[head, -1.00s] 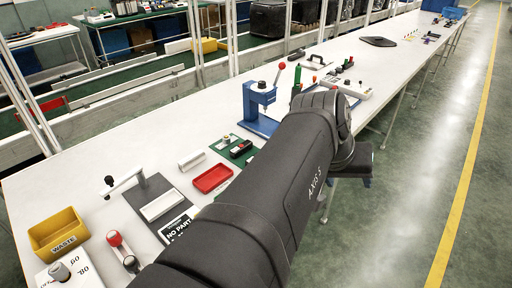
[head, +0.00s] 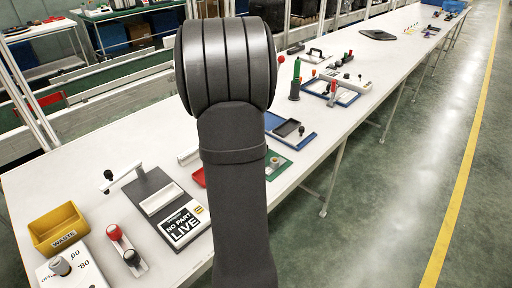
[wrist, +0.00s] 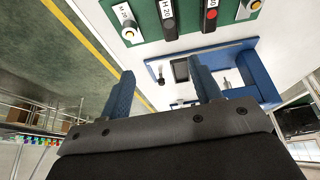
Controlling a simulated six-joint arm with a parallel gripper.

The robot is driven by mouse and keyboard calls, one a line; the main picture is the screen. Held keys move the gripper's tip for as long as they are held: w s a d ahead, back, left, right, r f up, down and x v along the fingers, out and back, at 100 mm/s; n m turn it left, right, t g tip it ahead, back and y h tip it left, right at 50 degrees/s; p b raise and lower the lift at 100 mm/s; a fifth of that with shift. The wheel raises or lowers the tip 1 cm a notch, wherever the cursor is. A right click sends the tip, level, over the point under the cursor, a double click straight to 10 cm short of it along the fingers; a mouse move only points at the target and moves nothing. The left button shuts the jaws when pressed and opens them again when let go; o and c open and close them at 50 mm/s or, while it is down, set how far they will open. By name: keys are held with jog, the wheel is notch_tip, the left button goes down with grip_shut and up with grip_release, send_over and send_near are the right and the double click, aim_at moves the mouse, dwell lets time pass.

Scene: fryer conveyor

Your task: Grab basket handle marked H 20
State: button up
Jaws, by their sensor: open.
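In the wrist view, a black handle with a white label that seems to read H 20 (wrist: 168,22) stands on a green board (wrist: 188,42) at the top edge. My gripper (wrist: 162,73) has two blue fingers spread wide with nothing between them. It is apart from the handle, which lies beyond the fingertips. In the head view, my arm hides the gripper and most of the green board (head: 284,167); I cannot make out the H 20 handle there.
Beside the handle are a white labelled piece with a yellow ring (wrist: 128,24) and a black piece with a red button (wrist: 210,16). A blue fixture (wrist: 262,84) is close to the fingers. In the head view, a yellow waste bin (head: 58,229) stands front left.

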jog(key=x, duration=0.4)
jog(key=a+x, duration=0.1)
jog(key=x, duration=0.3)
jog(key=a+x, duration=0.1)
jog(key=x, duration=0.4)
jog(key=shift+w+f, duration=0.2)
jog(key=shift+w, duration=0.15)
jog(key=x, duration=0.5)
jog(key=shift+w+a+f, duration=0.1)
jog(key=shift+a, duration=0.05)
jog(key=c, duration=1.1)
